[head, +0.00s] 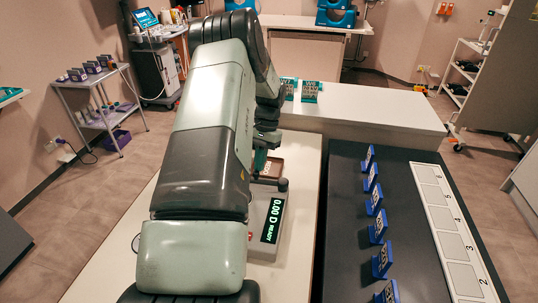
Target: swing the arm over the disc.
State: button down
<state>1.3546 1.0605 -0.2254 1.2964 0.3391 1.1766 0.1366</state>
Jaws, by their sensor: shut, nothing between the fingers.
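A pale instrument (262,243) with a green display reading "0.00 D READY" stands on the white table, partly behind my arm. A dark round knob-like part (282,185) shows just above the display. I cannot tell whether it belongs to the swinging arm. No disc can be made out clearly; my arm covers much of the instrument. My gripper (261,158) points down behind my forearm, over the far part of the instrument, and only a small part shows. It is shut and holds nothing visible. I cannot tell whether it touches anything.
A brown labelled block (271,169) lies near my gripper. To the right, a dark table (345,250) carries a row of blue stands (375,228) and a numbered white strip (450,230). A white bench (375,108) with two small racks (309,91) stands beyond.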

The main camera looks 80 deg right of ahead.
jog(key=shift+w+a+n+g, duration=0.1)
jog(key=shift+a+n+g, duration=0.15)
jog(key=shift+a+n, duration=0.45)
jog(key=shift+a+n+g, duration=0.25)
jog(key=shift+a+n, duration=0.1)
jog(key=shift+n, duration=0.55)
jog(key=shift+a, duration=0.15)
jog(key=shift+d, duration=0.6)
jog(key=s+d+r, duration=0.1)
jog(key=d+r, duration=0.5)
jog(key=r, duration=0.3)
jog(key=shift+d+r, duration=0.2)
jog(key=shift+r, duration=0.05)
